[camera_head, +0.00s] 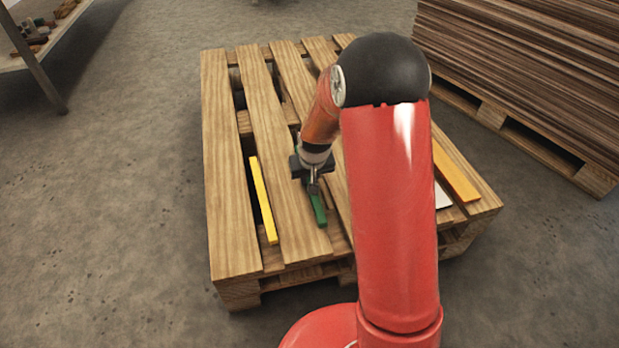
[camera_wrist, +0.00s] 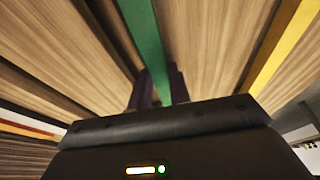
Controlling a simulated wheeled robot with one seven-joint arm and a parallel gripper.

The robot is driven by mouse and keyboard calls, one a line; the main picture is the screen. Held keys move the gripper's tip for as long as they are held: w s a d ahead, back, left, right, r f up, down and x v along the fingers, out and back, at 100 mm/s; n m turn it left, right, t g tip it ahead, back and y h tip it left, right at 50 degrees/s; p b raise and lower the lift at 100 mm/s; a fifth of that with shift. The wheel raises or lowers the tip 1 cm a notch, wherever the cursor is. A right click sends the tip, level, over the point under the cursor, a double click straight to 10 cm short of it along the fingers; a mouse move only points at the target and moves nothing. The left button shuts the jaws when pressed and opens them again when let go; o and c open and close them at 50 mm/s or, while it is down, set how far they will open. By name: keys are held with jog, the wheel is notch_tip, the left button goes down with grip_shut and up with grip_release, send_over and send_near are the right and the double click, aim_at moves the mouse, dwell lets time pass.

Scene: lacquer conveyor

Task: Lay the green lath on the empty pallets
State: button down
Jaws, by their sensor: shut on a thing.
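The green lath (camera_head: 318,206) is at the middle of the stacked wooden pallets (camera_head: 233,225), between a yellow lath and my arm. My gripper (camera_head: 313,187) points down and is shut on the green lath. In the wrist view the green lath (camera_wrist: 144,35) runs from between my gripper's fingers (camera_wrist: 158,88) toward the top edge, over the pallet's boards (camera_wrist: 205,40). I cannot tell whether the lath rests on the boards or hangs just above them. Part of it is hidden behind my gripper.
A yellow lath (camera_head: 263,200) lies on the left part of the pallets. An orange lath (camera_head: 455,172) and a white piece (camera_head: 442,197) lie at the right, partly behind my arm. A stack of brown boards (camera_head: 530,70) stands at the right. A shelf (camera_head: 50,40) stands at the upper left.

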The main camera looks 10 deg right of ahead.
jog(key=shift+f, duration=0.1)
jog(key=c, duration=1.3)
grip_release()
jog(key=s+r+p, duration=0.1)
jog(key=s+r, duration=0.4)
jog(key=r, duration=0.3)
jog(key=s+r+t, duration=0.1)
jog(key=s+r, duration=0.3)
jog(key=r, duration=0.3)
jog(key=s+r+p, duration=0.1)
jog(key=s+r, duration=0.4)
jog(key=r, duration=0.3)
jog(key=s+r+t, duration=0.1)
jog(key=s+r, duration=0.2)
jog(key=s, duration=1.2)
jog(key=shift+r, duration=0.4)
